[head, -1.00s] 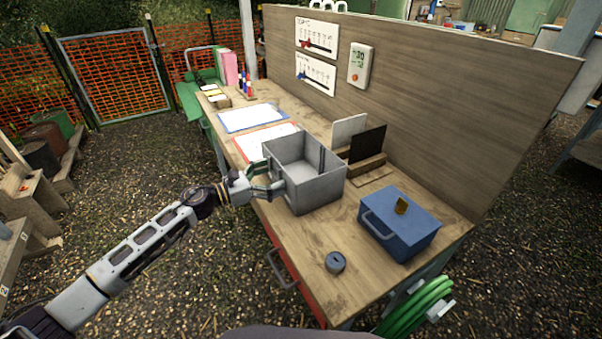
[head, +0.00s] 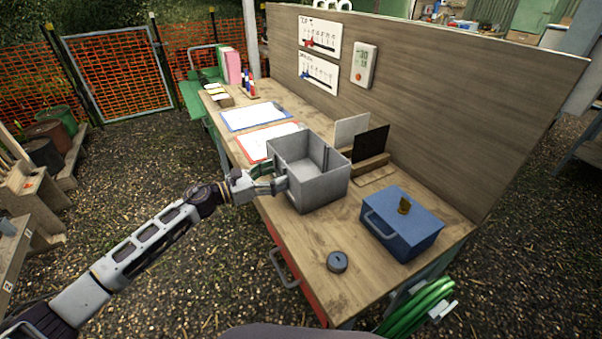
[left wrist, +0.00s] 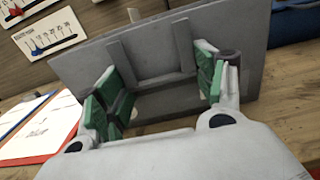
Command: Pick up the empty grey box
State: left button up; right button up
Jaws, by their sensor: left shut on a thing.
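The open grey box (head: 320,188) is on or just above the wooden bench, near its front edge; I cannot tell whether its base touches the wood. The inside that shows in the head view is empty. My left gripper (head: 277,178) is at the box's left side, shut on it at the handle side. In the left wrist view, the green-padded fingers (left wrist: 160,92) are against the grey box's wall (left wrist: 255,55), around its handle; the grip itself is partly hidden. My right gripper is not in view.
A blue lidded box (head: 402,222) stands right of the grey box, and a dark round weight (head: 337,262) lies in front. Upright plates in a wooden holder (head: 368,167) are close behind. Clipboards (head: 252,116) lie farther left. A tall wooden panel (head: 450,110) backs the bench.

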pick_arm(q)
jog(key=shift+r, duration=0.1)
jog(key=shift+r, duration=0.7)
notch_tip(320, 180, up, 8)
jog(key=p, duration=0.1)
jog(key=shift+r, duration=0.25)
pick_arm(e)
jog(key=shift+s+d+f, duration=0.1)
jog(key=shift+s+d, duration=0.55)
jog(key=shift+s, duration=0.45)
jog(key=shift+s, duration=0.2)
